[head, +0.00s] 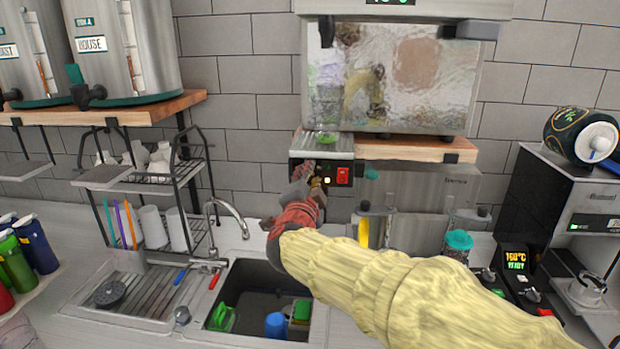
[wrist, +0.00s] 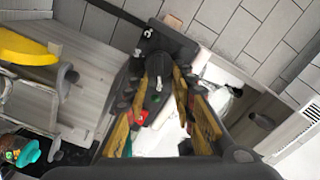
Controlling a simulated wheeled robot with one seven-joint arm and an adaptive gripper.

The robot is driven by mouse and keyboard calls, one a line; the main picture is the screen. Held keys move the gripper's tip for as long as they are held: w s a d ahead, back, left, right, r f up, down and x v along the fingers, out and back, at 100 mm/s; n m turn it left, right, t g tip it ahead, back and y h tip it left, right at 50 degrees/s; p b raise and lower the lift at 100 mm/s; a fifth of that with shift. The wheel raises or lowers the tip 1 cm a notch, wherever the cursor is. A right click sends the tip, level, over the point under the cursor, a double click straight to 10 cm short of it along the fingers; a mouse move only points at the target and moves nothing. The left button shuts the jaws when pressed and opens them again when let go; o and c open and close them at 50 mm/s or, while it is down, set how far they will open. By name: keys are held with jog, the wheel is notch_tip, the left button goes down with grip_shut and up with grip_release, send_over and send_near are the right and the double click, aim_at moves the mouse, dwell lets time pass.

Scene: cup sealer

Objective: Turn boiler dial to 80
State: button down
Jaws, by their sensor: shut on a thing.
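The boiler (head: 395,75) is a silver, glossy box on a wooden wall shelf. A small control box (head: 305,153) hangs at its lower left with a red switch (head: 343,176) and a small yellow light. My gripper (head: 317,186) reaches up to this panel and hides the dial in the head view. In the wrist view the dark dial (wrist: 157,88) with a pale pointer mark lies between my gripper's yellow-and-black fingers (wrist: 167,80), which are shut on it. The red switch (wrist: 140,118) shows beside it. The display at the boiler's top is cut off, and its number cannot be read fully.
Below are a sink (head: 250,290) with a curved faucet (head: 228,215) and a dish rack (head: 150,190) at left. A coffee machine (head: 560,200) stands at right.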

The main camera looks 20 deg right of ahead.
jog(key=c, duration=1.5)
grip_release()
jog(key=v, duration=1.2)
jog(key=shift+d, duration=0.1)
jog(key=shift+f, duration=0.1)
